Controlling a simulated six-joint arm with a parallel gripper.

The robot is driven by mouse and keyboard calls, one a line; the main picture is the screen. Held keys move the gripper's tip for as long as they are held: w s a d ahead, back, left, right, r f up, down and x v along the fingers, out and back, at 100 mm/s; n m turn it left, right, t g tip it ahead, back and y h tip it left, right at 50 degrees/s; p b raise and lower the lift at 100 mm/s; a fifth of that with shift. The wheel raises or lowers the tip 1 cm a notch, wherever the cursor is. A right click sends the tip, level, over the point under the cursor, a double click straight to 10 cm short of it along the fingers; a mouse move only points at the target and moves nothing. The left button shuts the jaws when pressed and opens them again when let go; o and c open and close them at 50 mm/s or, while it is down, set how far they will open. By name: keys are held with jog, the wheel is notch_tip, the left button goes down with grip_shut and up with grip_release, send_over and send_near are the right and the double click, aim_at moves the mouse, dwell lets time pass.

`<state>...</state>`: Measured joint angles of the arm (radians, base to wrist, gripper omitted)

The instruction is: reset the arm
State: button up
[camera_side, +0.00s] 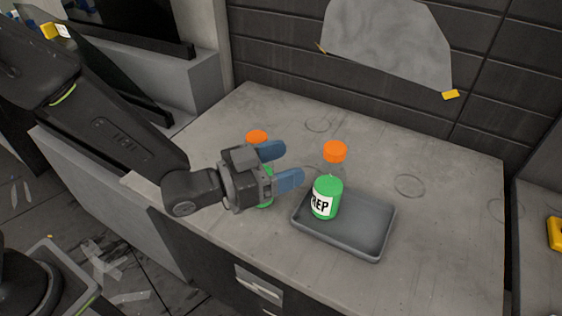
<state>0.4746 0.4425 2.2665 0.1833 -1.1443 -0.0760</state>
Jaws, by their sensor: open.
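My gripper (282,166) is open, with two blue fingers pointing right above the grey worktop. Nothing shows between the fingers. A green bottle with a "PREP" style label, only "EP" clearly readable, (327,196) stands upright in a dark grey tray (372,240), to the right of the fingertips. An orange cap (335,151) shows above the bottle. A second orange cap (257,137) and a bit of green body show behind my gripper, which hides most of that bottle.
The worktop (440,230) is mostly clear, with faint ring marks. A grey sheet (390,40) hangs on the dark panelled wall, with a yellow piece (451,94) at its lower corner. Another yellow object (555,233) lies at the far right.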

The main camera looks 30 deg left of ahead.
jog(key=shift+s+a, duration=0.1)
dwell(0.4)
jog(key=a+r+n+g+y, duration=0.2)
jog(key=a+r+n+y, duration=0.35)
jog(key=a, duration=0.75)
jog(key=s+a+r+n+g+y, duration=0.1)
jog(key=s+a+g+y, duration=0.1)
jog(key=s+a, duration=0.3)
jog(key=s+a+r+n+g+y, duration=0.1)
jog(key=s+a+g+y, duration=0.2)
jog(key=s, duration=1.1)
jog(key=a+g, duration=0.1)
jog(key=a, duration=0.1)
jog(key=shift+a+g, duration=0.4)
jog(key=shift+o, duration=0.4)
jog(key=shift+r, duration=0.1)
